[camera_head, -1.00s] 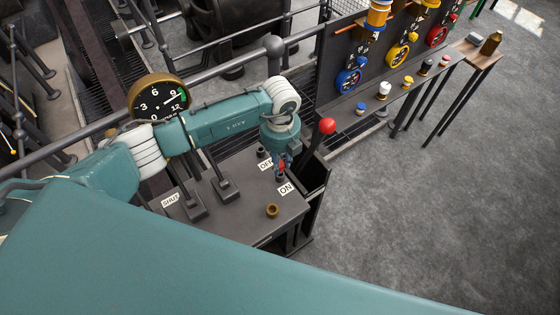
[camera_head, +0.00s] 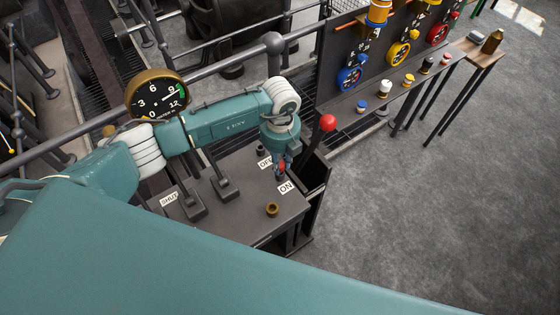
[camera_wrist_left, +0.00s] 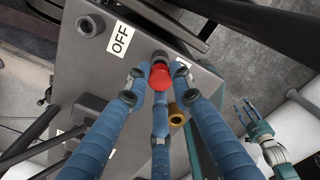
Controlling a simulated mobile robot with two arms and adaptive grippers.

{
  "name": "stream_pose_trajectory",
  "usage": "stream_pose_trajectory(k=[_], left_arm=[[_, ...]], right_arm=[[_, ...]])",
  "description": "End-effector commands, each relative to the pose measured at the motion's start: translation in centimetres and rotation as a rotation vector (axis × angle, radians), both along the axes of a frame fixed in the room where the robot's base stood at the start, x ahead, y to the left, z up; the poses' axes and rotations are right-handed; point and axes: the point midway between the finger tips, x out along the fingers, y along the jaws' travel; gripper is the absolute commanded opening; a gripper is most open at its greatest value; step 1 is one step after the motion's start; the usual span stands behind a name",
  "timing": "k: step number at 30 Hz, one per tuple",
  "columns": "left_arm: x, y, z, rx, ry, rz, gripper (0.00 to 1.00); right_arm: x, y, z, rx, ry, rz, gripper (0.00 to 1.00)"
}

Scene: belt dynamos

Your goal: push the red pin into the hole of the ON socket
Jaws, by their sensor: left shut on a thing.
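My left gripper (camera_head: 281,167) is over the console, just above the ON label (camera_head: 286,188). Its blue fingers are shut on the red pin (camera_wrist_left: 160,76), whose round red head shows between the fingertips in the wrist view. A dark round rim, seemingly the ON socket (camera_wrist_left: 160,56), shows right beside the pin head. The fingers and pin hide its hole, so I cannot tell how deep the pin is. The OFF socket (camera_wrist_left: 88,25) stands apart beside the OFF label (camera_wrist_left: 121,38). My right gripper (camera_wrist_left: 249,112) is away from the console, fingers spread, empty.
A brass ring (camera_head: 272,210) stands on the console (camera_head: 240,218) near the ON label. Black levers (camera_head: 224,188) rise to the left. A red-knobbed lever (camera_head: 328,123) stands at the right edge. A round gauge (camera_head: 157,94) is behind. Open floor lies to the right.

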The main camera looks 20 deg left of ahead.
Motion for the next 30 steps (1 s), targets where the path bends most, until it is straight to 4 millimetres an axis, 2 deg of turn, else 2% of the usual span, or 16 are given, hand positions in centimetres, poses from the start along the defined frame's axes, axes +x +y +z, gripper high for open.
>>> stream_pose_trajectory(k=[26,27,30], left_arm=[[0.0,0.0,-2.3,0.0,0.0,0.0,0.0],[0.0,0.0,-2.2,0.0,0.0,0.0,0.26],[0.0,0.0,-2.2,0.0,0.0,0.0,0.44]], right_arm=[[0.0,0.4,-1.9,0.004,0.0,-0.001,0.42],[0.0,0.4,-1.9,0.004,0.0,-0.001,0.42],[0.0,0.4,-1.8,0.004,0.0,-0.001,0.42]])
